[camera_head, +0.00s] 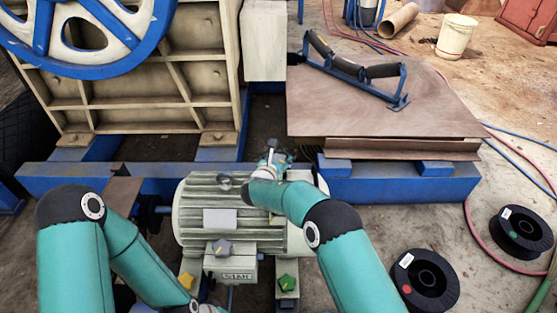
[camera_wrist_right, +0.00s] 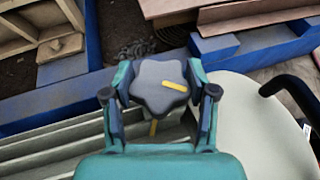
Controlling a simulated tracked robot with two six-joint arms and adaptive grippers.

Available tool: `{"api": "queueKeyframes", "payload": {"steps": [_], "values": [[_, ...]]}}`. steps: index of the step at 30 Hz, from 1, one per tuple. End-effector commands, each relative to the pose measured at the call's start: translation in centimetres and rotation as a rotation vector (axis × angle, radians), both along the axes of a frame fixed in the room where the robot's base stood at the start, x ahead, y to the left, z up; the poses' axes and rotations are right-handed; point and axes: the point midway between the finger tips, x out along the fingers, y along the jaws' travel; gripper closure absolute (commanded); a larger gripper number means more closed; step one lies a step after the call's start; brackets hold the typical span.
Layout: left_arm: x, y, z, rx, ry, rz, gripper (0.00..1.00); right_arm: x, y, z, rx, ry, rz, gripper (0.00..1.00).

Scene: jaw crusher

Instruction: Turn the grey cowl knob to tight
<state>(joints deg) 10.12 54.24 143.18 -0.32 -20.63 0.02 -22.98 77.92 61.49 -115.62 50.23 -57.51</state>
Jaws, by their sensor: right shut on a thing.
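The grey cowl knob (camera_wrist_right: 160,83) is star-shaped with a yellow line on its face. My right gripper (camera_wrist_right: 160,92) is shut on the knob, one finger on each side. In the head view the right gripper (camera_head: 271,160) is at the back right of the pale motor (camera_head: 205,215), and the knob is hard to make out there. A short yellow mark (camera_wrist_right: 154,127) shows just below the knob in the wrist view. My left arm runs off the bottom edge; its gripper is out of view.
A blue frame beam (camera_head: 400,188) runs behind the motor. Black spools (camera_head: 424,280) lie at right.

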Motion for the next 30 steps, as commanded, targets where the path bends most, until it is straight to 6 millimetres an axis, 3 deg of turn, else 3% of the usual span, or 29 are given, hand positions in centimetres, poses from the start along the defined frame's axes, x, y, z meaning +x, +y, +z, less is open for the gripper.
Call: {"api": "queueKeyframes", "payload": {"steps": [9, 18, 19, 21, 24, 30], "values": [[0.00, 0.00, -1.00, 0.000, 0.000, 0.000, 0.60, 0.03, 0.12, -0.06, 0.001, -0.003, -0.116, 0.77], [0.00, -0.01, -0.93, 0.000, 0.000, 0.000, 0.60, -0.03, 0.11, 0.05, 0.002, -0.001, -0.128, 0.78], [0.00, 0.00, -0.92, 0.000, 0.000, 0.000, 0.60, -0.03, 0.12, 0.05, 0.002, -0.001, -0.128, 0.41], [0.00, 0.00, -0.92, 0.000, 0.000, 0.000, 0.60, -0.03, 0.13, 0.04, 0.001, 0.000, -0.127, 0.30], [0.00, -0.01, -0.93, 0.000, 0.000, 0.000, 0.60, -0.03, 0.14, 0.04, 0.002, -0.001, -0.126, 0.16], [0.00, 0.00, -0.94, 0.000, 0.000, 0.000, 0.60, -0.03, 0.15, 0.01, 0.001, 0.000, -0.126, 0.16]]}}
